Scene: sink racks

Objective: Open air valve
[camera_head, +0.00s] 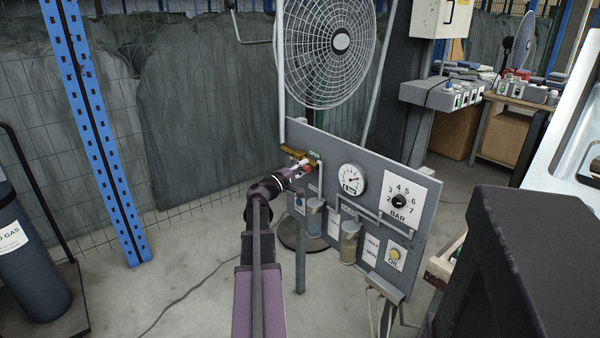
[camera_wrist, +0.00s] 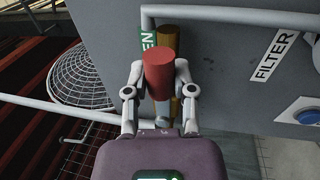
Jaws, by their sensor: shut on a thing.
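The air valve's red handle (camera_wrist: 158,70) sits between the two fingers of my gripper (camera_wrist: 157,76) in the wrist view, with both fingers closed against its sides. A brass-coloured valve part (camera_wrist: 176,35) shows behind the handle, next to a green label reading "EN" at its visible end. In the head view my gripper (camera_head: 298,174) reaches the upper left of the grey panel (camera_head: 335,150), where a little of the red handle (camera_head: 307,168) shows beside the brass valve body (camera_head: 296,153). The fingertips are small and partly hidden there.
The panel carries a pressure gauge (camera_head: 352,179), a BAR dial (camera_head: 400,200), two filter bowls and a yellow OIL button (camera_head: 395,254). A fan (camera_head: 330,45) stands behind it. A blue post (camera_head: 95,130) and a gas cylinder (camera_head: 28,255) are at left. A pipe (camera_wrist: 250,18) runs near the fingers.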

